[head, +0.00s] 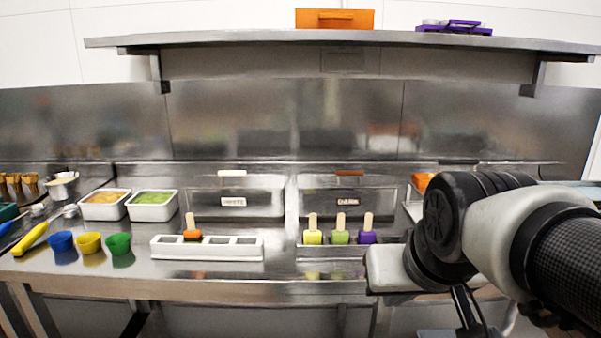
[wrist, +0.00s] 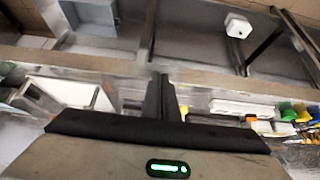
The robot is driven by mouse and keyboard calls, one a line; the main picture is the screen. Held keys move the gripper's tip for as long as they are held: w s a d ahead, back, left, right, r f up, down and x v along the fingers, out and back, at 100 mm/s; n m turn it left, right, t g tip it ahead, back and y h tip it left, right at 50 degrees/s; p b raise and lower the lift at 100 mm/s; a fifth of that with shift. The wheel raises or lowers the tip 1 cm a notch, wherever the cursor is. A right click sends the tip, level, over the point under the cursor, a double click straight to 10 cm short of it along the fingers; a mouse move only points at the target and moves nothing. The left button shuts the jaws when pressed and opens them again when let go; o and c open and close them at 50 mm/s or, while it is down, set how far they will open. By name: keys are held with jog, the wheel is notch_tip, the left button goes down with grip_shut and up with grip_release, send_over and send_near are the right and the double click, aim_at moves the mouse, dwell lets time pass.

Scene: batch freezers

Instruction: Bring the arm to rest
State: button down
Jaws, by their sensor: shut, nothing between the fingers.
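My arm reaches in from the right of the head view and bends in front of the counter's right end. My gripper (wrist: 162,95) shows in the wrist view with its two dark fingers together and nothing between them. In the head view the fingers cannot be made out clearly. The wrist view looks past the fingers at the counter edge and the floor, tilted and blurred. The gripper appears apart from the things on the counter.
The steel counter (head: 200,292) holds a white mold (head: 207,255) with one orange popsicle, and several popsicles (head: 340,236) in a tray. Blue, yellow and green cups (head: 90,243) stand at left. Green and orange tubs (head: 152,206) stand behind. A shelf (head: 230,40) runs above.

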jog(key=s+f+g, duration=0.1)
jog(key=s+f, duration=0.1)
jog(key=s, duration=0.4)
notch_tip(320, 180, up, 22)
jog(key=p, duration=2.3)
jog(key=shift+s+r, duration=0.2)
